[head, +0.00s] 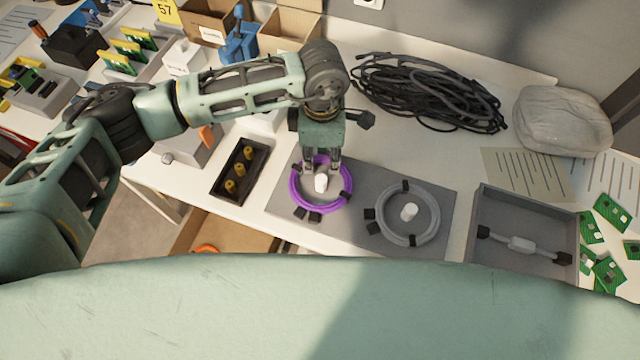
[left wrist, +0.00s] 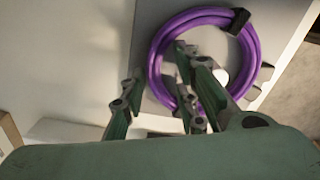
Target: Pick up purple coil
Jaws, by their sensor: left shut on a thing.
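The purple coil (head: 347,199) lies on a grey board (head: 371,225), around a white peg (head: 320,183). It has black clips or plugs on it. My left gripper (head: 321,164) comes down on the far side of the coil and is shut on it. The left wrist view shows the purple coil (left wrist: 154,62) around the white peg, with the fingers of my left gripper (left wrist: 185,75) at the ring; part of the ring is hidden behind them. My right gripper is not in view.
A grey coil (head: 433,222) lies around a second peg on the same board. A grey tray (head: 478,198) with a connector piece is to the right. A black tray (head: 222,186) with yellow parts is to the left. A black cable bundle (head: 430,95) lies behind.

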